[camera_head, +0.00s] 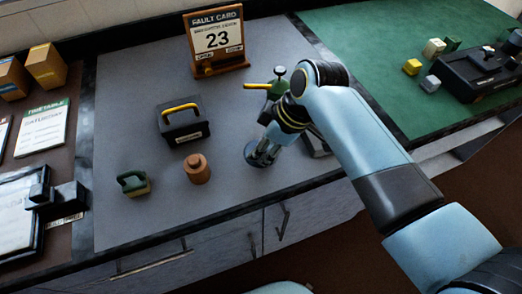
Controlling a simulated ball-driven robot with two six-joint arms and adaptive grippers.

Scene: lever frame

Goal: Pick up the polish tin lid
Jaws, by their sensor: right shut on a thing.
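My right gripper (262,152) reaches down to the grey bench top from the right, with its fingers low over the middle of the bench. It is shut on a small, dark, round thing at its fingertips, which I take to be the polish tin lid (252,154). The fingers cover much of it, and I cannot tell whether it is clear of the bench. My left gripper is not in view.
On the grey bench (130,90) stand a brown knobbed pot (198,170), a green block-like item (134,184), a black box with yellow handle (181,124) and a fault card stand (217,42). A green-and-yellow item (277,84) stands behind my gripper.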

